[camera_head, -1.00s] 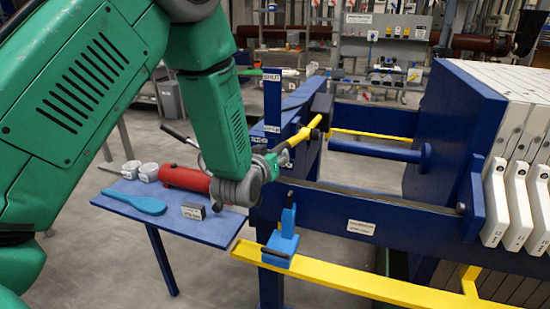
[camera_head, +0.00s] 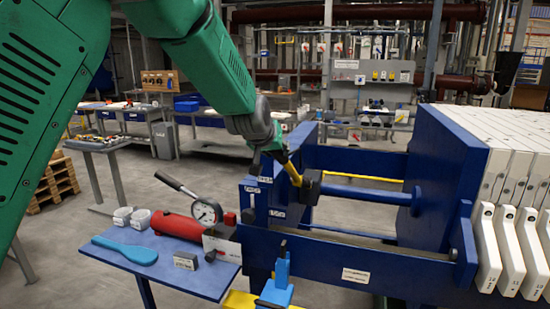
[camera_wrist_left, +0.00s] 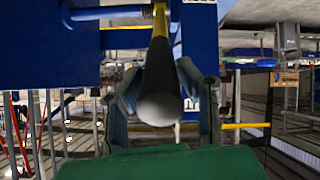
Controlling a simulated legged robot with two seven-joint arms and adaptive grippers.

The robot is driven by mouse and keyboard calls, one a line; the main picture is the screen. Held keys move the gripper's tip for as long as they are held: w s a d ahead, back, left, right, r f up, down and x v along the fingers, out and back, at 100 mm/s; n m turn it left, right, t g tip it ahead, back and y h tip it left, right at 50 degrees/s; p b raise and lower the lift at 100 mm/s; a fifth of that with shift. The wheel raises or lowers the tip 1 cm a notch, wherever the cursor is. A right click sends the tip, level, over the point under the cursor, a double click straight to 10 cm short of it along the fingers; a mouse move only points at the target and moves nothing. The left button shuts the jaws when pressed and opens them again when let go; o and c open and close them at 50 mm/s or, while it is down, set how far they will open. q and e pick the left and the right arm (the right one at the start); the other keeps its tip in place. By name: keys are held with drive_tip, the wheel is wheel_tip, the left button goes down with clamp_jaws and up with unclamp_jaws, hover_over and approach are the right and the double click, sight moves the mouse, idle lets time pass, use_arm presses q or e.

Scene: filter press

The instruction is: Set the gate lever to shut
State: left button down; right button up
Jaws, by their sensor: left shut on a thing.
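The gate lever (camera_head: 293,172) is a yellow bar rising from a dark pivot on the blue press frame, leaning up and left. My left gripper (camera_head: 283,147) is shut on its upper end. In the left wrist view, the lever's dark grip with a pale round end (camera_wrist_left: 160,108) lies between the two fingers of my left gripper (camera_wrist_left: 160,90). Small white labels (camera_head: 265,180) are on the blue frame beside the pivot; I cannot read them surely. The post's top label is hidden or out of sight behind my arm. My right gripper is not in view.
A blue side table (camera_head: 150,276) holds a red pump with a gauge (camera_head: 206,212), white cups and a blue paddle (camera_head: 125,249). A blue upright handle (camera_head: 281,272) stands in front of the frame. White filter plates (camera_head: 505,230) are at right.

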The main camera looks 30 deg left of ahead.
use_arm(q)
drive_tip(key=shift+w+a+r, duration=0.1)
drive_tip(key=shift+w+r, duration=0.1)
drive_tip(key=shift+r, duration=0.25)
drive_tip(key=c, duration=1.2)
unclamp_jaws()
drive_tip(key=shift+w, duration=0.1)
drive_tip(key=shift+w+f, duration=0.1)
drive_tip(key=shift+f, duration=0.15)
drive_tip(key=v, duration=1.1)
drive_tip(key=shift+s+r, duration=0.2)
drive_tip(key=shift+s, duration=0.1)
